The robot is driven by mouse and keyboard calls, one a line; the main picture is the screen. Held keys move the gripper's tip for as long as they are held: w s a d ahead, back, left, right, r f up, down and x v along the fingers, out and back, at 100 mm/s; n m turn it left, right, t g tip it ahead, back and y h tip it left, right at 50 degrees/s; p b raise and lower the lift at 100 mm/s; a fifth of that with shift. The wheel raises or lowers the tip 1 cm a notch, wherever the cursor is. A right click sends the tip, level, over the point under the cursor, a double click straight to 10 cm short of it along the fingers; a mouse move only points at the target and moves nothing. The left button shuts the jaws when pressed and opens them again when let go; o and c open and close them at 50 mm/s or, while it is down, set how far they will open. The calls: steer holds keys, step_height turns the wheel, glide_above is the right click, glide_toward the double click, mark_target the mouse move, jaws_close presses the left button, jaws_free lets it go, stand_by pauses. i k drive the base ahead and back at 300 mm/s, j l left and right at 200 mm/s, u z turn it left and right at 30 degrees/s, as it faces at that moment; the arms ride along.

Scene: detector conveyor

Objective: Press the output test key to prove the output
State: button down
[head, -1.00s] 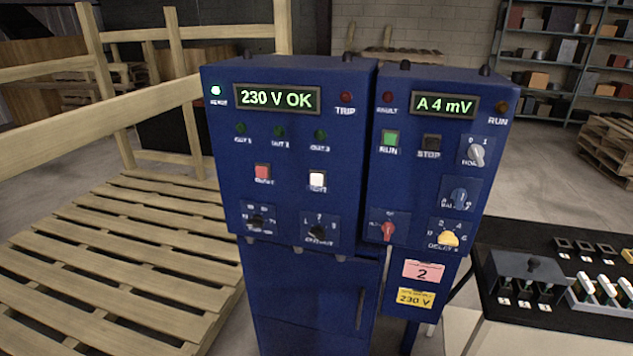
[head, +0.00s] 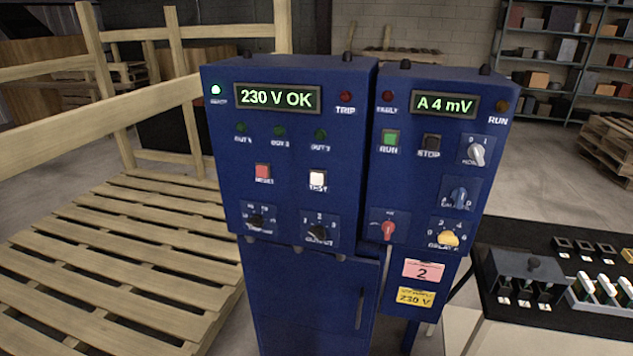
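The white test key (head: 317,180) sits on the front of the left blue cabinet (head: 300,275), right of a red key (head: 263,172). Its label appears to read TEST. Above it are three dark green output lamps, the middle one (head: 279,132) among them. The display (head: 277,97) reads "230 V OK". The lamp at the upper left (head: 216,90) glows pale, and the TRIP lamp (head: 346,96) is dark red. Below the key is a black output knob (head: 319,231), beside another black knob (head: 257,221). My gripper is not in view.
The right blue box (head: 412,170) shows "A 4 mV" and carries a green RUN key (head: 389,141), a STOP key (head: 431,146) and several knobs. A bench (head: 560,318) with switches stands at the right. Wooden pallets (head: 115,270) and railings fill the left.

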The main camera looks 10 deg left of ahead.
mark_target(315, 178)
steer(key=j+u, duration=1)
steer(key=k, duration=0.05)
